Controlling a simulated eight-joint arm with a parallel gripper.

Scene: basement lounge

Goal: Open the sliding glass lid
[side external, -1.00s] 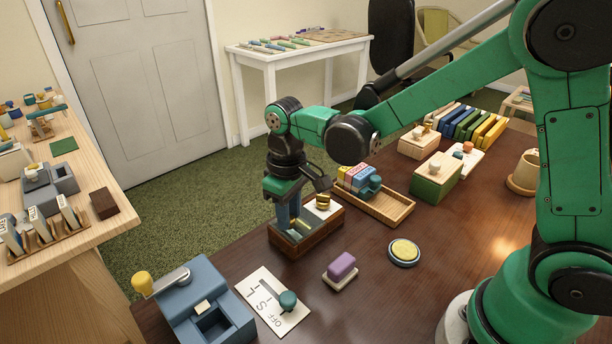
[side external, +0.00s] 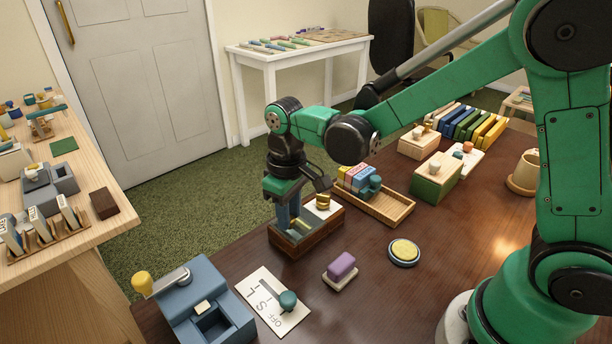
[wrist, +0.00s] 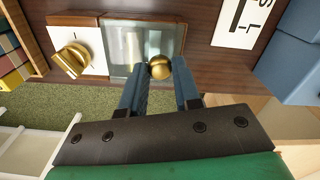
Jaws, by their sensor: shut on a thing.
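A dark wooden box (side external: 310,242) stands near the table's far left edge in the side external view. Its glass lid (wrist: 119,46) shows in the wrist view, with a round brass knob (wrist: 159,67) near the lid's lower edge. My gripper (wrist: 162,68) is shut on this knob, one blue finger on each side. In the side external view my gripper (side external: 288,222) reaches down onto the box's left end and hides the knob. A pale shape shows dimly under the glass. I cannot tell whether the lid has slid at all.
A brass dial (wrist: 72,60) sits on a white panel beside the glass. A wooden tray (side external: 397,207) with coloured blocks is close right of the box. A purple block (side external: 342,265), a yellow button (side external: 404,251), a switch card (side external: 270,303) and a blue crank box (side external: 205,300) lie nearer.

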